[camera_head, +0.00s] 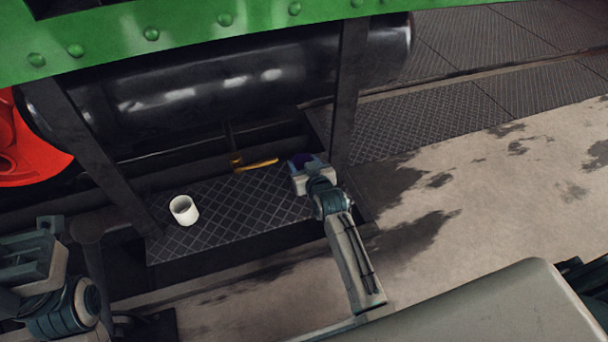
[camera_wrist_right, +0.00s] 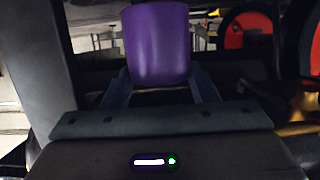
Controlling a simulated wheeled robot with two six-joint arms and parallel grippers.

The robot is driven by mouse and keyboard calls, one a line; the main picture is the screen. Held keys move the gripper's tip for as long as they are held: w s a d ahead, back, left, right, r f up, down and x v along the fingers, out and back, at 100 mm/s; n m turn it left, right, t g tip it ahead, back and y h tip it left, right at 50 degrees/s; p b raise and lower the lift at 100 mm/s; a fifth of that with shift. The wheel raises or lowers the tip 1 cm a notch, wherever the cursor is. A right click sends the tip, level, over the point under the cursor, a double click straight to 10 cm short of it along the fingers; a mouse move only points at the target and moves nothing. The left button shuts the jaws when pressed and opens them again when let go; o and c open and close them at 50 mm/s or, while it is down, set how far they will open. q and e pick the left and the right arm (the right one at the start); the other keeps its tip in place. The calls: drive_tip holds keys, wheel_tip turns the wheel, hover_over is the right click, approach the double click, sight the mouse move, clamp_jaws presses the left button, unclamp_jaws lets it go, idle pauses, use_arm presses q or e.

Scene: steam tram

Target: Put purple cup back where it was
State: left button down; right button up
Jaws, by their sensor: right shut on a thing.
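The purple cup (camera_wrist_right: 157,45) is upright between the fingers of my right gripper (camera_wrist_right: 160,88), which is shut on it. In the head view the right gripper (camera_head: 303,164) is over the right end of the dark tread-plate step, and the gripper hides most of the cup. Only a small dark purple patch (camera_head: 301,159) of it shows there. I cannot tell whether the cup touches the step. My left gripper (camera_head: 30,262) is at the left edge of the head view, away from the step; its fingertips are not clear.
A white cup (camera_head: 184,210) stands on the left of the step (camera_head: 240,208). A yellow-handled tool (camera_head: 257,164) lies at the step's back. Dark posts (camera_head: 346,90) flank the step, below a black cylinder (camera_head: 240,85) and green beam (camera_head: 200,25). A red wheel (camera_head: 30,145) is at left.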

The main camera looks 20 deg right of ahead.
wheel_tip(320, 180, down, 4)
drive_tip(key=shift+r+b, duration=0.2)
drive_tip(key=shift+b, duration=0.8)
drive_tip(key=shift+r, duration=0.15)
drive_tip(key=o, duration=1)
